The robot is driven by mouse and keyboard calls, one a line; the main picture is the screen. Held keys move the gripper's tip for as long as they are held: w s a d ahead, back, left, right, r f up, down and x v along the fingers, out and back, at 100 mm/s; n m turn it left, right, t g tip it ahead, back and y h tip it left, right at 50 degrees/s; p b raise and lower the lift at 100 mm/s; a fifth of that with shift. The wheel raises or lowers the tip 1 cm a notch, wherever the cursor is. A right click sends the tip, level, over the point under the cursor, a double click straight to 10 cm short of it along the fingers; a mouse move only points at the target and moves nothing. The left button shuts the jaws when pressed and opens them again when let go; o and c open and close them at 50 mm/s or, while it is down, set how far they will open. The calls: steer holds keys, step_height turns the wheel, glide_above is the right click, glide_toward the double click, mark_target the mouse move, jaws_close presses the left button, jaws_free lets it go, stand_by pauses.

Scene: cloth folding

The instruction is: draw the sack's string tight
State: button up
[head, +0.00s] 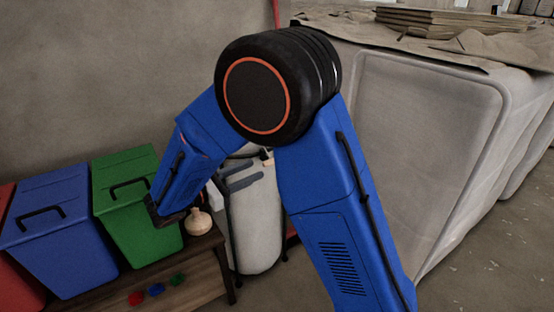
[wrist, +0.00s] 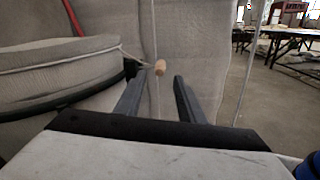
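The pale grey sack (head: 258,225) stands upright behind my arm in the head view, which hides part of it. In the wrist view its round, banded upper part (wrist: 55,65) fills the left side. A thin string (wrist: 132,58) runs from the sack to a small tan wooden toggle (wrist: 160,67). My gripper (wrist: 157,78) is open and empty, with one dark finger to each side. The toggle shows between and just beyond the fingertips; I cannot tell how far ahead it is.
Blue (head: 60,240) and green (head: 135,205) lidded bins and a tan bulb-shaped object (head: 198,222) stand on a low wooden bench (head: 205,270) at left. A large pale padded container (head: 425,130) is close on the right. Free floor (head: 480,270) lies at the lower right.

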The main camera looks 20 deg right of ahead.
steer(key=x, duration=1)
steer(key=shift+d, duration=0.4)
jaws_close()
